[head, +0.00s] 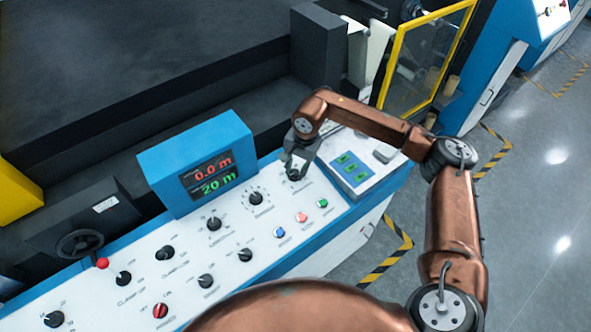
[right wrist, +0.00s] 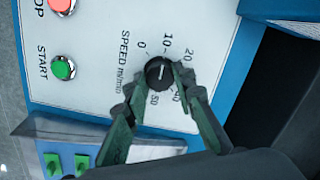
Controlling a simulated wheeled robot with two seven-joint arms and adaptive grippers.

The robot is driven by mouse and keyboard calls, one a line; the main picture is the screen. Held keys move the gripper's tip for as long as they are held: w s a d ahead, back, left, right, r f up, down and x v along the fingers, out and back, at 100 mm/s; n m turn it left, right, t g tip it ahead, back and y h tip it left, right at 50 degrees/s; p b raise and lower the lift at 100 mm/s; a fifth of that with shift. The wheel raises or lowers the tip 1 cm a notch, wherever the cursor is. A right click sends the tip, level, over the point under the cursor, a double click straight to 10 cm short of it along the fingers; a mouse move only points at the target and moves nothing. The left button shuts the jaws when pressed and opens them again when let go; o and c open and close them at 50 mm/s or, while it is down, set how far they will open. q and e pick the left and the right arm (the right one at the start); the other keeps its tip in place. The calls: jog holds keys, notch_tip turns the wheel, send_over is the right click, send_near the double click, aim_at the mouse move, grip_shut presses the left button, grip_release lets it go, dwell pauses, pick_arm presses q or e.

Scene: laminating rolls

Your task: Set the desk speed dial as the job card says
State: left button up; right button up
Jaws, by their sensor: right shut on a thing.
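The speed dial (right wrist: 159,73) is a black round knob in the right wrist view, on a white panel printed "SPEED m/min". Its scale shows 0, 10, 20, 40 and 50; the 30 area is behind a finger. A small pale mark shows on the knob, but I cannot tell which number it points at. My right gripper (right wrist: 155,90) has its fingers on either side of the dial and is shut on it. In the head view my right gripper (head: 296,164) reaches down onto the desk's right part and covers most of the dial. My left gripper is out of view. No job card is readable.
A blue display box (head: 202,165) reads 0.0 m in red and 20 m in green. Several black knobs, a red knob (head: 160,311), and blue, red and green buttons (head: 322,203) line the desk. A panel with green switches (head: 349,167) stands right of my gripper.

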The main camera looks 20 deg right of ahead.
jog(key=c, duration=0.5)
